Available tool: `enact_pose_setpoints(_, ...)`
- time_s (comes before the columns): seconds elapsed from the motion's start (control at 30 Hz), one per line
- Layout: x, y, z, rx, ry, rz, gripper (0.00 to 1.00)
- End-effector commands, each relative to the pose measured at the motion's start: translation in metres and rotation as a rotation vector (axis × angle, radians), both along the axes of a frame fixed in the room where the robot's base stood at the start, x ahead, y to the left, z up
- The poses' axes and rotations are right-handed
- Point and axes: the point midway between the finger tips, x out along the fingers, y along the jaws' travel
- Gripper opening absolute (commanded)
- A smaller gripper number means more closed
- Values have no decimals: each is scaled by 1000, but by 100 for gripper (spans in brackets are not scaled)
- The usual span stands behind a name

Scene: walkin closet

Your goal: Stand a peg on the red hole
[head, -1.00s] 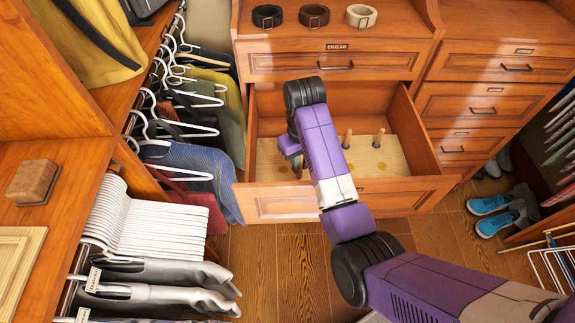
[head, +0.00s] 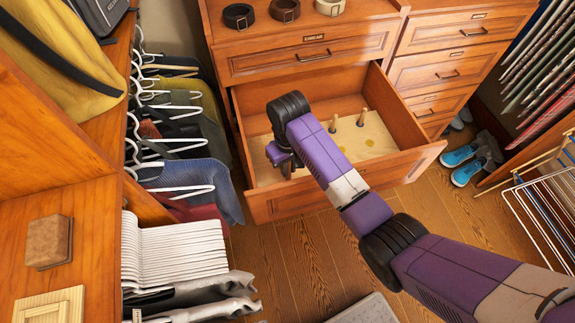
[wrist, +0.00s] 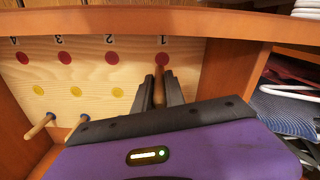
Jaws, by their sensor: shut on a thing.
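A light wooden board (head: 354,157) lies in the open drawer. In the wrist view the board (wrist: 100,85) has a row of red spots with numbers beside them and a row of yellow spots. My gripper (wrist: 160,84) is shut on a wooden peg (wrist: 158,92), close to the red hole (wrist: 162,59) marked 1. I cannot tell whether the peg's end touches the board or is in that hole. In the head view my gripper (head: 285,165) is over the board's left part.
The drawer front (head: 300,200) and side walls surround the board closely. Hanging clothes (head: 190,180) are to the left. Belts (head: 285,10) lie on the dresser top. Blue shoes (head: 465,160) are on the floor at right.

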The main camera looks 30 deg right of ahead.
Motion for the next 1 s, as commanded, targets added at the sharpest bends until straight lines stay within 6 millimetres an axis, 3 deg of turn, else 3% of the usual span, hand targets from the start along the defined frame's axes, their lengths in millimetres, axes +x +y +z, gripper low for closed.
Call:
enact_pose_setpoints(0.73,-3,4,-40,2,4,2,0)
enact_pose_setpoints(1.0,-3,4,-43,2,3,2,0)
